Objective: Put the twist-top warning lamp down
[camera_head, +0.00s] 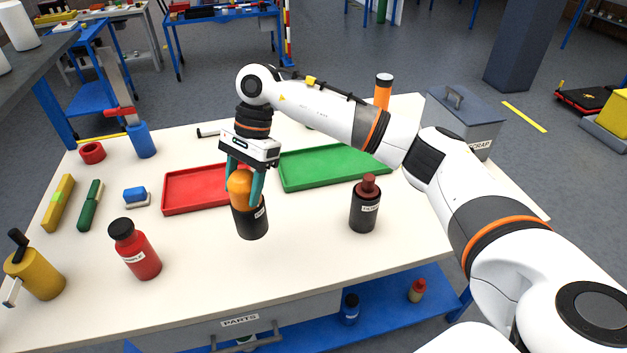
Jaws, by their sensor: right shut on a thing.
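The warning lamp (250,219) has an orange dome on a black cylindrical base with a small white label. It stands upright over the front middle of the white table, just in front of the red tray. My right gripper (244,188) points down from above with its teal fingers shut on the orange dome. I cannot tell for sure whether the lamp's base touches the table. My left gripper does not show.
A red tray (168,205) and a green tray (335,183) lie behind the lamp. A red bottle (142,256) stands to its left and a dark bottle (363,216) to its right. The white table (200,300) is clear around the lamp's front. A grey scrap bin (470,117) stands at the back right.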

